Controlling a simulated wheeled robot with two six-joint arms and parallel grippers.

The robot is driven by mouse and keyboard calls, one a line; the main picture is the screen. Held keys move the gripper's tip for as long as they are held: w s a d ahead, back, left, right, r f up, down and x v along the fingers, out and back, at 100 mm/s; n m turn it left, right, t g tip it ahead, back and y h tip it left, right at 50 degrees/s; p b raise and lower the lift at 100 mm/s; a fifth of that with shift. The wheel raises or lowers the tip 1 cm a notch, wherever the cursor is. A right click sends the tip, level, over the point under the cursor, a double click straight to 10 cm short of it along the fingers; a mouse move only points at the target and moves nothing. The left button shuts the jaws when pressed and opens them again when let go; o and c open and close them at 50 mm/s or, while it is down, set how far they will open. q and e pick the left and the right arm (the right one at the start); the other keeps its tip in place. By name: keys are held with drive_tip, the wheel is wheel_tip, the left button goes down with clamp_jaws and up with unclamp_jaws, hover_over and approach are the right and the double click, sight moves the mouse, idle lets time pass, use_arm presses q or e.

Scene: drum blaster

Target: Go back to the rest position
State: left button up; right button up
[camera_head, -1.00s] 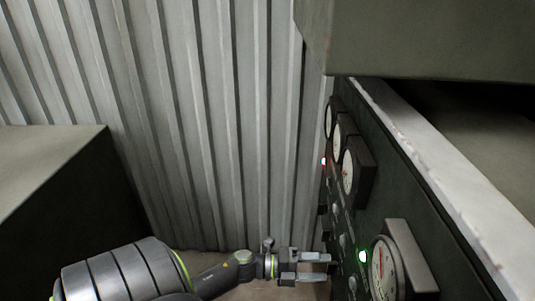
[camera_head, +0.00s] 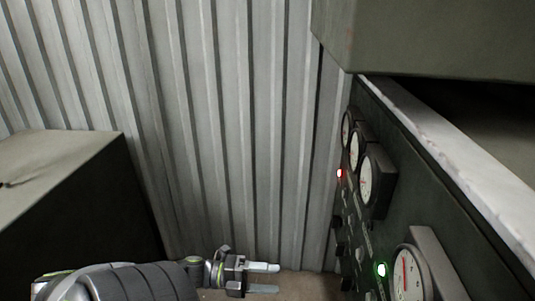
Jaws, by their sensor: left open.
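My left gripper (camera_head: 264,278) is low in the head view, left of the control panel. Its two fingers point right, apart from each other, with nothing between them. A gap lies between the fingertips and the panel. The dark control panel (camera_head: 400,200) on the right carries several round gauges, one of them a large gauge (camera_head: 408,274) at the bottom. A green light (camera_head: 381,270) and a red light (camera_head: 340,174) are lit on it. My right gripper is not in view.
A corrugated metal wall (camera_head: 225,120) stands behind. A dark box (camera_head: 75,205) is on the left. A large dark block (camera_head: 430,40) overhangs at the upper right, above a pale ledge (camera_head: 455,150). Some floor (camera_head: 305,285) shows between my gripper and the panel.

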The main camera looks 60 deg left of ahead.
use_arm(q)
drive_tip(key=shift+f, duration=0.1)
idle(0.4)
drive_tip(key=s+a+f+n+g+y, duration=0.1)
drive_tip(key=s+a+f+n+y, duration=0.2)
drive_tip(key=f+n, duration=0.45)
drive_tip(key=a+f+n+y, duration=0.35)
drive_tip(key=f+y, duration=0.25)
drive_tip(key=f, duration=0.4)
drive_tip(key=s+a+f+n+g+y, duration=0.1)
drive_tip(key=s+a+f+n+y, duration=0.1)
drive_tip(key=f+n+y, duration=0.5)
drive_tip(key=s+d+f+n+g+h, duration=0.3)
drive_tip(key=s+d+f+n+g, duration=0.5)
drive_tip(key=s+d+f, duration=1)
wheel_tip(320, 180, down, 4)
drive_tip(key=s+g, duration=0.2)
drive_tip(key=shift+r+n+g, duration=0.2)
drive_tip(key=shift+n+g, duration=0.1)
